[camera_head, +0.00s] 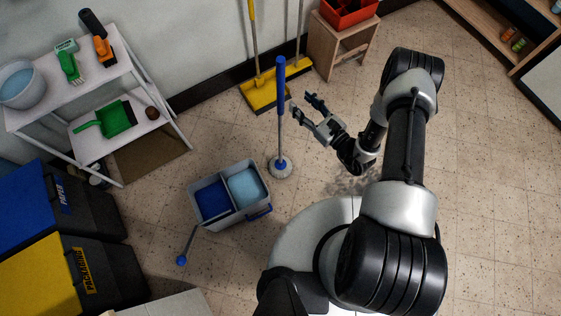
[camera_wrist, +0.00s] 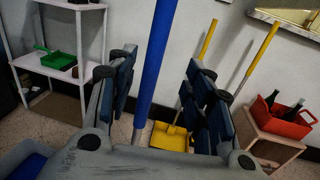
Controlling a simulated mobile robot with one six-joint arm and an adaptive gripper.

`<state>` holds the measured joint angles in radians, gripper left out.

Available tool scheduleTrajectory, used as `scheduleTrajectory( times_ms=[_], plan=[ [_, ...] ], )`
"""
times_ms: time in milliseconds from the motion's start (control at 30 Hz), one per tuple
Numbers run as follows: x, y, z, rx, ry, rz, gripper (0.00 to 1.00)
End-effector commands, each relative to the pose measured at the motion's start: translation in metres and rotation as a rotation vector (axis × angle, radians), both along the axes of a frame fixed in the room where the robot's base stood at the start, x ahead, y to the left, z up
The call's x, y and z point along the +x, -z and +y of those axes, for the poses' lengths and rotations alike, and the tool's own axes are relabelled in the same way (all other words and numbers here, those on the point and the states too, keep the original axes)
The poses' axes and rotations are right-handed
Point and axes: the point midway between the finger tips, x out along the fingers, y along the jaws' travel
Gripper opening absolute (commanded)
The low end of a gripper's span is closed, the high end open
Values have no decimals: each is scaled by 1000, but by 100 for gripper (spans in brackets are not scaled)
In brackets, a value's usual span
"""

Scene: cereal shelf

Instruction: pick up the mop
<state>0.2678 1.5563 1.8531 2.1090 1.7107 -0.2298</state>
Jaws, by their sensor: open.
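The mop (camera_head: 281,100) stands upright on the floor, with a blue upper handle, a grey lower pole and a round grey-white head (camera_head: 280,167). My gripper (camera_head: 302,103) is open and empty, just right of the mop's pole in the head view. In the wrist view the mop's blue handle (camera_wrist: 158,55) rises between the fingers of my gripper (camera_wrist: 160,90), nearer the left finger. I cannot tell whether a finger touches it. The mop's head is hidden in the wrist view.
A mop bucket (camera_head: 231,193) with blue compartments stands left of the mop's head. Yellow brooms (camera_head: 262,88) lean on the wall behind. A wooden stand (camera_head: 340,45) holds a red crate (camera_head: 349,12). A white shelf (camera_head: 90,95) is at left. Floor at right is clear.

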Motion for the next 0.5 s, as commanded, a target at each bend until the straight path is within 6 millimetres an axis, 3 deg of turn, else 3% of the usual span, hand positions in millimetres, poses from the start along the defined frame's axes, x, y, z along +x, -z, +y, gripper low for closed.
scheduleTrajectory(
  times_ms=[200,500],
  plan=[
    [30,1,30,-1,-4,-2,47],
    [47,-3,47,1,-4,-2,47]
  ],
)
